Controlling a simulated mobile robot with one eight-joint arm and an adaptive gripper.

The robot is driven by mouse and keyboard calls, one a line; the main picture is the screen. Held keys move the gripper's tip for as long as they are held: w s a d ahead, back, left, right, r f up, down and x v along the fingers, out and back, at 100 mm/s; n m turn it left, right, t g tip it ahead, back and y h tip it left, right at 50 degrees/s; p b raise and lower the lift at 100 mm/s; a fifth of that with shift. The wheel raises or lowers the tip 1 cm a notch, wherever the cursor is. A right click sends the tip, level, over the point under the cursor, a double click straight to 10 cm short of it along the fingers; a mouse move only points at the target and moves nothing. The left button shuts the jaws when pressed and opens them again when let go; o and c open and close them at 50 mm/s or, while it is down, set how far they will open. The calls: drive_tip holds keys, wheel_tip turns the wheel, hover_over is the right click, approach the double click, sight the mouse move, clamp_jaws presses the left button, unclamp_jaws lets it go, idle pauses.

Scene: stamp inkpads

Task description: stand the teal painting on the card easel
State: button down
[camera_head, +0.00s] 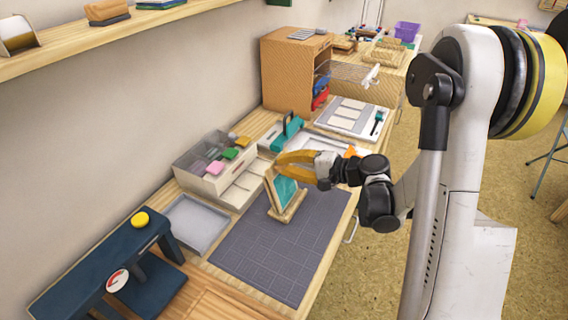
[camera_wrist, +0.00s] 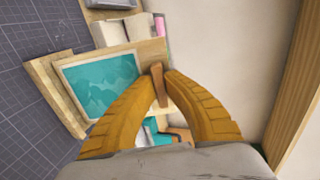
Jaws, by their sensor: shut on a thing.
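The teal painting (camera_head: 282,191) is a small framed panel with a teal picture and a light wooden frame. In the head view it leans upright on the wooden card easel (camera_head: 290,207), which sits on the dark gridded mat. In the wrist view the painting (camera_wrist: 98,84) shows its teal face, with its lower edge at the wooden easel strip (camera_wrist: 56,98). My gripper (camera_head: 279,162) is at the top of the painting. Whether the painting's weight rests on the easel I cannot tell.
The dark cutting mat (camera_head: 270,258) has free room in front of the easel. A grey tray (camera_head: 196,222) lies to the left. A divided box with coloured pads (camera_head: 210,184) stands behind. A dark blue stand (camera_head: 100,262) is at lower left, and a wooden cabinet (camera_head: 285,75) farther back.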

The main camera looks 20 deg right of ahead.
drive_tip(key=c, duration=1.5)
unclamp_jaws()
drive_tip(key=v, duration=1.2)
